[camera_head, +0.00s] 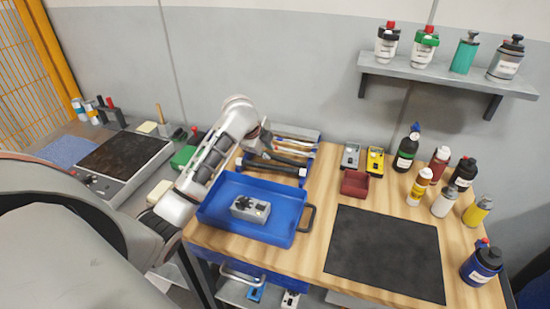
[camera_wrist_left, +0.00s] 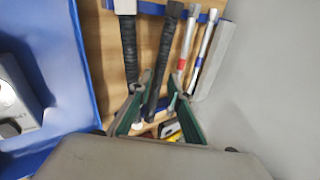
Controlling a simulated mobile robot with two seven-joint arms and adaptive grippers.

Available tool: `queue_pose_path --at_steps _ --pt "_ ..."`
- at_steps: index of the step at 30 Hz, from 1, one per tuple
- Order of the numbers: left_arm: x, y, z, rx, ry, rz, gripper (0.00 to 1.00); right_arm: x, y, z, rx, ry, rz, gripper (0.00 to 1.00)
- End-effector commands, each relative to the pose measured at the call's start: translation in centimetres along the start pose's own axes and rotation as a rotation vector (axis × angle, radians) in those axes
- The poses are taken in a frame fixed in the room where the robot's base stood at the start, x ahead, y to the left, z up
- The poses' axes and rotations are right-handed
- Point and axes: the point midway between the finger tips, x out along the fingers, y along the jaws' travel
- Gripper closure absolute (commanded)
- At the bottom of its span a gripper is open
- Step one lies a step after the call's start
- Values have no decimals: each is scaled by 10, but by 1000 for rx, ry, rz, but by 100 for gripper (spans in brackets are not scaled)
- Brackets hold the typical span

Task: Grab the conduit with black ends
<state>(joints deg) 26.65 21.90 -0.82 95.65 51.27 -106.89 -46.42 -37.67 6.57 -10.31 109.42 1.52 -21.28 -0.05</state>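A dark ribbed conduit with black ends (camera_wrist_left: 163,55) lies in the wrist view among several rods. A similar ribbed conduit with a pale grey end (camera_wrist_left: 128,45) is just left of it, and two silver rods with coloured bands (camera_wrist_left: 202,50) are to its right. In the head view the dark conduits (camera_head: 285,160) lie across a blue rack (camera_head: 303,172) at the back left of the table. My left gripper (camera_head: 258,145) is over the rack's left side. Its green-lined fingers (camera_wrist_left: 160,108) are apart, with the black-ended conduit between or below them; contact is unclear. My right gripper is out of view.
A blue tray (camera_head: 212,211) holding a grey device (camera_head: 250,209) stands in front of the rack. A wall shelf (camera_head: 450,78) is above.

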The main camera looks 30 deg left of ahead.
Motion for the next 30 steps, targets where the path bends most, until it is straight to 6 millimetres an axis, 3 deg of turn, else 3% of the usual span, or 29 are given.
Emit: queue_pose_path --at_steps 3,9,17,19,30 --pt "19 1 -1 -1 1 3 82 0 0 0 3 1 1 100" --pt "39 1 0 -1 0 2 82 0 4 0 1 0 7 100" --pt "41 1 0 1 0 0 82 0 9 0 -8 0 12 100" --pt "41 1 0 0 0 0 100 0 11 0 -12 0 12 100" --pt "40 0 0 0 0 0 100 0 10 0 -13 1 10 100"
